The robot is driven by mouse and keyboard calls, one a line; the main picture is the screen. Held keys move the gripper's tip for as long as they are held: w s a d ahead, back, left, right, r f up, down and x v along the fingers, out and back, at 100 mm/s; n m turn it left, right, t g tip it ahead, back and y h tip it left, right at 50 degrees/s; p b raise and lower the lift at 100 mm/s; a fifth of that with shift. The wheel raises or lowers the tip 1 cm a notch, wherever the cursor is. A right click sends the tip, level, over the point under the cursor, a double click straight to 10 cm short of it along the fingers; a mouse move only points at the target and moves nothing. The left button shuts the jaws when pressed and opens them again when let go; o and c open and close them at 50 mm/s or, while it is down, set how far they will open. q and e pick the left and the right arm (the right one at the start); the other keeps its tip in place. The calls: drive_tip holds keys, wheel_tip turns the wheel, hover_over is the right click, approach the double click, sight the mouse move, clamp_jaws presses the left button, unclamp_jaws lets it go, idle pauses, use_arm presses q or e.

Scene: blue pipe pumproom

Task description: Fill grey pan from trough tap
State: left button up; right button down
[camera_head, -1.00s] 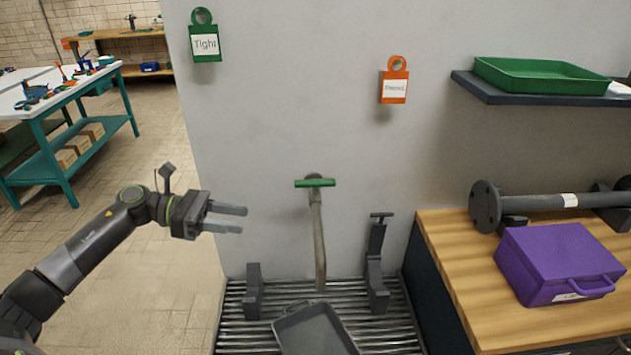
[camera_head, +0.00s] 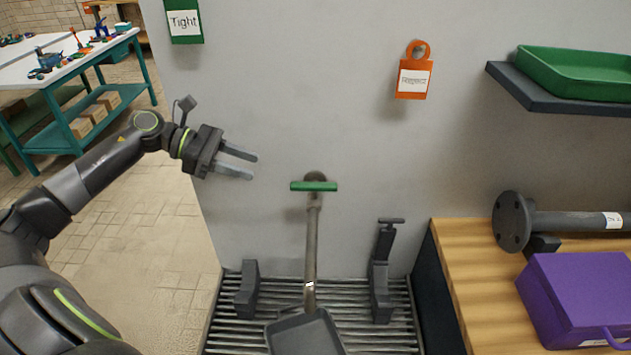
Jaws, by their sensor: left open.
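The tap is on the grey wall, with a green bar handle (camera_head: 313,186) lying level across its top. A grey pipe (camera_head: 311,240) runs down from it toward the trough. The grey pan (camera_head: 304,335) sits on the slatted grating (camera_head: 390,335) under the tap, cut off by the bottom edge of the view. I cannot tell whether there is water in it. My left gripper (camera_head: 244,168) is open and empty, left of the green handle and slightly above it, apart from it. My right gripper is not in view.
Dark brackets (camera_head: 247,290) and (camera_head: 381,280) stand on the grating either side of the pipe. A wooden bench (camera_head: 465,290) at right carries a purple case (camera_head: 580,295) and a flanged pipe (camera_head: 512,222). A shelf with a green tray (camera_head: 575,75) juts out upper right.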

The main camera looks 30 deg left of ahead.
sight(311, 184)
use_arm(q)
drive_tip(key=p+x, duration=0.2)
drive_tip(key=x, duration=0.5)
drive_tip(key=p+x, duration=0.2)
drive_tip(key=x, duration=0.5)
drive_tip(key=shift+w+r, duration=0.15)
drive_tip(key=shift+r, duration=0.1)
drive_tip(key=shift+p+x, duration=0.4)
drive_tip(key=shift+x, duration=0.45)
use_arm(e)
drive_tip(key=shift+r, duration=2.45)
use_arm(q)
drive_tip(key=shift+f, duration=0.1)
drive_tip(key=shift+c, duration=0.4)
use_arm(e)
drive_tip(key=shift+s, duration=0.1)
